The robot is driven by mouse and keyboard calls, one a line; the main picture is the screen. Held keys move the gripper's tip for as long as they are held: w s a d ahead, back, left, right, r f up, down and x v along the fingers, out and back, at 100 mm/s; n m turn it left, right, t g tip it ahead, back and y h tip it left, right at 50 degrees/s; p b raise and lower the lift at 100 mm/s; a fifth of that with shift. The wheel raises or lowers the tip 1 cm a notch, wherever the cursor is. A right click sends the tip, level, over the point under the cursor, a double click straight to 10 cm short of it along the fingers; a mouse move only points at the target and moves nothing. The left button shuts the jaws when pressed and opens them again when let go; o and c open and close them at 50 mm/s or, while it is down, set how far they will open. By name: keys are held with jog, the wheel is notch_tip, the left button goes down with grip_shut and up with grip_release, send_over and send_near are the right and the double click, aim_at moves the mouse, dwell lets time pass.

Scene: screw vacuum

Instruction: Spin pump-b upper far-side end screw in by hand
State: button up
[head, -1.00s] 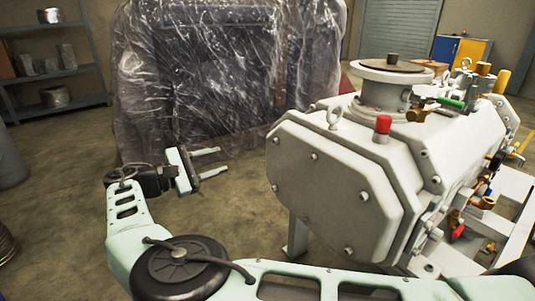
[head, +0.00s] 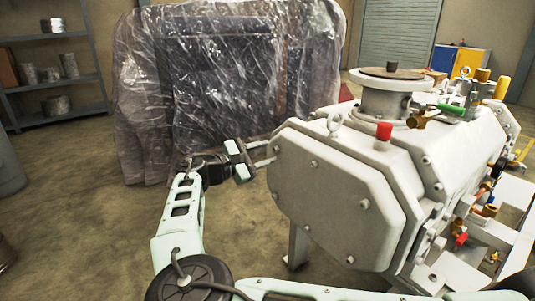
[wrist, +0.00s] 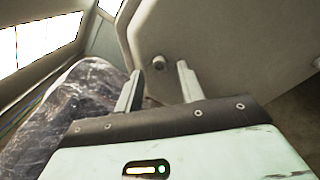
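The grey pump (head: 345,190) stands at the right in the head view, its octagonal end cover turned toward me, with several screw heads around the cover's border. My gripper (head: 270,154) is at the cover's upper far-side edge, fingers pointing right, close to the screw there (head: 277,148). I cannot tell how far the screw is in.
A lifting eye (head: 334,122) and a red cap (head: 384,131) stand on top of the pump. A plastic-wrapped machine (head: 225,85) stands behind my gripper. Shelves (head: 55,75) are at the back left.

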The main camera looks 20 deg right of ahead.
jog(key=shift+w+d, duration=0.2)
jog(key=shift+d, duration=0.5)
grip_shut()
jog(key=m+b, duration=0.2)
jog(key=m, duration=0.4)
jog(key=shift+m, duration=0.3)
jog(key=m+b, duration=0.2)
jog(key=m, duration=0.4)
dwell(0.4)
